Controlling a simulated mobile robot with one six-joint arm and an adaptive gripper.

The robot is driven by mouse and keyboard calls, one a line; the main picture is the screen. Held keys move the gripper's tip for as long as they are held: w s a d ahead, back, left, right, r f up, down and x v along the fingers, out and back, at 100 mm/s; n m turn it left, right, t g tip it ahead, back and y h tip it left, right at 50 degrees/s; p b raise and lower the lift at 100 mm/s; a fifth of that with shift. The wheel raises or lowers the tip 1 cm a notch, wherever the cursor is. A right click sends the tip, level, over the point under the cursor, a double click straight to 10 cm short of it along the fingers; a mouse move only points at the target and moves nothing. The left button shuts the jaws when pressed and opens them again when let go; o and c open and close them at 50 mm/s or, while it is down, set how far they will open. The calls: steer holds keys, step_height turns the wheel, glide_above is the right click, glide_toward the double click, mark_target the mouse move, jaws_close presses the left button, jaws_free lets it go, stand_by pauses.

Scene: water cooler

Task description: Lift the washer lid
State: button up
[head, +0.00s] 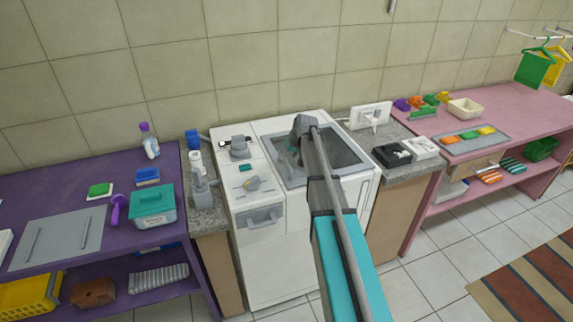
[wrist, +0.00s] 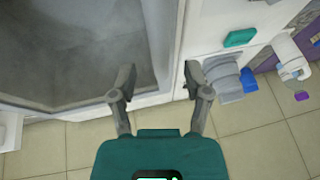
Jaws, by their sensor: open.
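The white washer (head: 278,262) stands in the middle of the head view. Its lid (head: 345,145), a white frame around a dark grey window, appears to lie shut on top. In the wrist view the lid's window (wrist: 80,50) fills the upper left. My gripper (wrist: 158,75) is open and empty, its two fingers spread near the lid's white frame, close to a corner by the tiled wall. Whether the fingertips touch the frame cannot be told. In the head view my arm covers part of the lid and mostly hides my gripper (head: 295,155).
Left of the lid are a grey fitting (head: 237,146), a teal button (head: 245,168) and a dial (head: 247,183). A grey counter (head: 208,218) with bottles and a purple table (head: 60,225) stand left. A pink table (head: 500,115) stands right. The tiled wall (head: 250,50) is close behind.

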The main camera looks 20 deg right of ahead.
steer(key=shift+b+x, duration=0.95)
steer(key=shift+x, duration=0.4)
jaws_close()
